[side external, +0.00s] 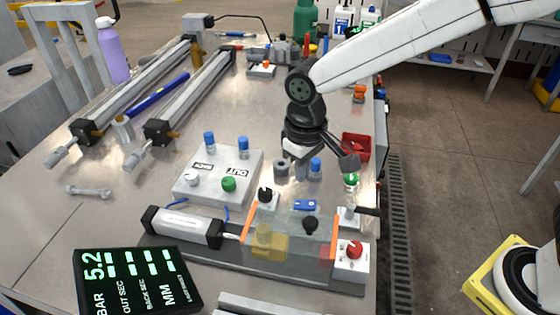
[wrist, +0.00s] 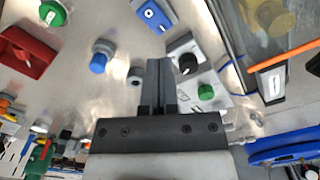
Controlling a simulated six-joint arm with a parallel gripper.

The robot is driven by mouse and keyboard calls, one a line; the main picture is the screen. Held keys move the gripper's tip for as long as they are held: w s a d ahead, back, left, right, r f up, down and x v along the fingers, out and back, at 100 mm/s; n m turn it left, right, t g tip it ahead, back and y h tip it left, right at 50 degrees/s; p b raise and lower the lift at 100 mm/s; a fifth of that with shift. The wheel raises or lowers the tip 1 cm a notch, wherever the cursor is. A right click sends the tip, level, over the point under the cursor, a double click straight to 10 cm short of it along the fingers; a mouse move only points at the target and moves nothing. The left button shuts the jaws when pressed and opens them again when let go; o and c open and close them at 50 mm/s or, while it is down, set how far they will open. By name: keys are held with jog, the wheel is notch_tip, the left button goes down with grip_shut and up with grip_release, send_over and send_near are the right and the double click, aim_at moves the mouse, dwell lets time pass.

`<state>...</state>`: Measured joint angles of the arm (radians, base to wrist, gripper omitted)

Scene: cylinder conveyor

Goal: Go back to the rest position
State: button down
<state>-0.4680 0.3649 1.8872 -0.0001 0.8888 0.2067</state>
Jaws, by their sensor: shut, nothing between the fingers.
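My gripper (side external: 318,162) hangs at the end of my white and black arm, over the right part of the metal bench. In the wrist view my gripper (wrist: 159,66) has its two dark fingers together with nothing held. Below and around it are a blue-topped knob (side external: 315,166), which also shows in the wrist view (wrist: 98,62), and a grey round piece (side external: 281,168). A black knob (side external: 265,195) on a white block stands in front of it. The arm partly hides the bench behind the gripper.
A clear-covered cylinder unit (side external: 285,232) with orange edges lies in front. A grey control box (side external: 216,178) stands left of the gripper. A red tray (side external: 356,146) and a green knob (side external: 351,180) are to the right. Rails (side external: 195,95) and a purple bottle (side external: 113,52) stand back left.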

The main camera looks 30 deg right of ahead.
jog(key=s+d+f+m+t, duration=0.1)
jog(key=s+d+f, duration=0.1)
jog(key=s+d, duration=0.3)
jog(key=s+d+f+m+t, duration=0.1)
jog(key=s+d, duration=0.3)
jog(key=d, duration=1)
jog(key=shift+s+f+m+t, duration=0.3)
jog(key=shift+s+f+m, duration=0.1)
jog(key=shift+f+m, duration=0.15)
